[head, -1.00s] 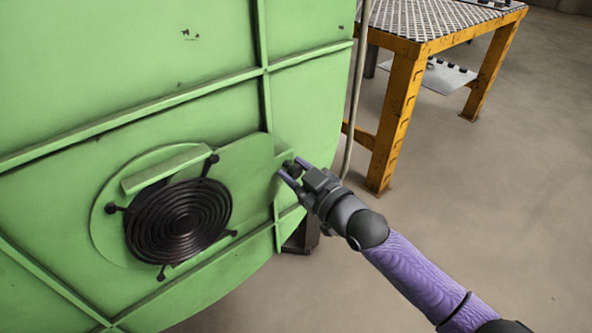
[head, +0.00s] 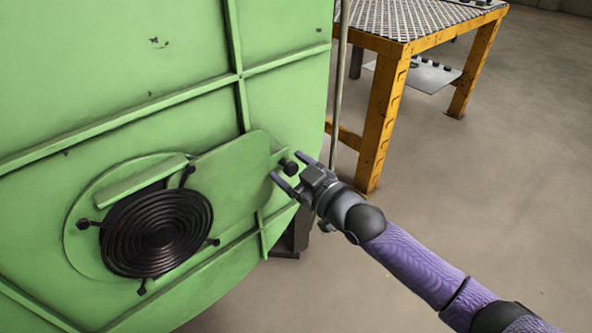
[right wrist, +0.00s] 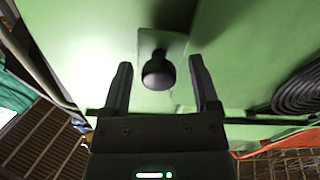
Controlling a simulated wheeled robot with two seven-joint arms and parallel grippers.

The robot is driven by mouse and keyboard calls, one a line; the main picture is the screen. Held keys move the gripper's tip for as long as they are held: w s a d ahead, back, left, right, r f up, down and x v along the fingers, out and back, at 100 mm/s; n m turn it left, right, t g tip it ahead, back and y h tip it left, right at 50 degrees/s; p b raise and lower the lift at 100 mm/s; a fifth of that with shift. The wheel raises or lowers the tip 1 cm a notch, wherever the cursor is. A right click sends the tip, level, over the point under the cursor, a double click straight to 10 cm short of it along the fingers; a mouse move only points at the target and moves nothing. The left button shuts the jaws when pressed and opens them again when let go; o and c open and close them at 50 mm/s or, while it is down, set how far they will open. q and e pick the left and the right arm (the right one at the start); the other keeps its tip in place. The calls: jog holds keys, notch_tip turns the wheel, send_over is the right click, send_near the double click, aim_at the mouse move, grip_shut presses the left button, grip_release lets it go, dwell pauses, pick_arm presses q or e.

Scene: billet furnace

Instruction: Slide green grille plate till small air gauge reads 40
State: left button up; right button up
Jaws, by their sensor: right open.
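The green grille plate (head: 232,175) lies flat against the green furnace face, to the right of the round black grille (head: 160,233). A black knob (head: 290,167) stands out at the plate's right end. My right gripper (head: 288,169) is open at the knob. In the right wrist view the knob (right wrist: 158,72) sits between the two spread fingers, with a gap on both sides. The small air gauge is in neither view. My left gripper is not in view.
A yellow table (head: 388,115) with a patterned metal top stands behind, to the right of the furnace. A thin upright pipe (head: 338,90) runs beside the furnace edge. The floor (head: 480,200) at right is clear.

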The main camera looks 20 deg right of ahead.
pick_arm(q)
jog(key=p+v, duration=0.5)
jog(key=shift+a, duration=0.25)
pick_arm(e)
jog(key=v, duration=1)
